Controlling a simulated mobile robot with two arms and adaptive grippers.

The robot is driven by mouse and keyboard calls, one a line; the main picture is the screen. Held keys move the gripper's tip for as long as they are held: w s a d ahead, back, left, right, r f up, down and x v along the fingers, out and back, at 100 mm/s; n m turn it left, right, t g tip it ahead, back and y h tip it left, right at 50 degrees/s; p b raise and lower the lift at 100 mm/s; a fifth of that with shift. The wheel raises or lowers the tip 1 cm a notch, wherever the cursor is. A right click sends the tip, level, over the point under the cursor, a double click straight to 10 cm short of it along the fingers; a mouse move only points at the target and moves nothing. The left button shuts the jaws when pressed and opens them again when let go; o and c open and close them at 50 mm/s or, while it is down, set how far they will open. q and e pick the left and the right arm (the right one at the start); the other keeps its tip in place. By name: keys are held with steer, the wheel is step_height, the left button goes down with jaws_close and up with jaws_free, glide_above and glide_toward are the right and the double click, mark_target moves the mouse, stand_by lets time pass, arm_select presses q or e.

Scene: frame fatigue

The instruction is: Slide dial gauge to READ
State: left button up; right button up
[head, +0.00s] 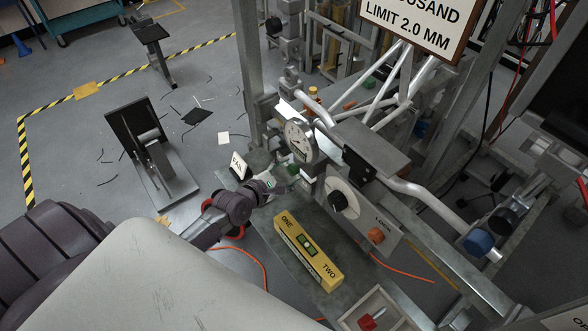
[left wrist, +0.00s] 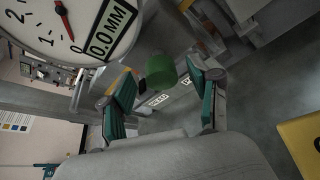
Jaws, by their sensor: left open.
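The dial gauge (head: 299,142) stands on the bench fixture, with a round white face and a needle. In the left wrist view the dial gauge (left wrist: 62,30) fills the upper left, with a red needle and a "0.0 MM" label. My left gripper (head: 284,187) is just below the gauge in the head view. In the left wrist view my left gripper (left wrist: 160,98) is open, with teal pads apart. A green cylinder (left wrist: 161,70) shows beyond the gap between the fingers. A small label that seems to say READ (left wrist: 158,100) lies on a rail there. My right gripper is not in view.
A yellow block marked ONE and TWO (head: 308,252) lies on the bench in front. A plate with a black knob (head: 340,200) and an orange knob (head: 376,235) stands right of the gripper. A FAIL sign (head: 238,164) is close on the left. Metal tubes rise behind.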

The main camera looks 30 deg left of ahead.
arm_select(q)
steer(key=shift+x, duration=1.45)
steer(key=shift+c, duration=0.4)
jaws_close()
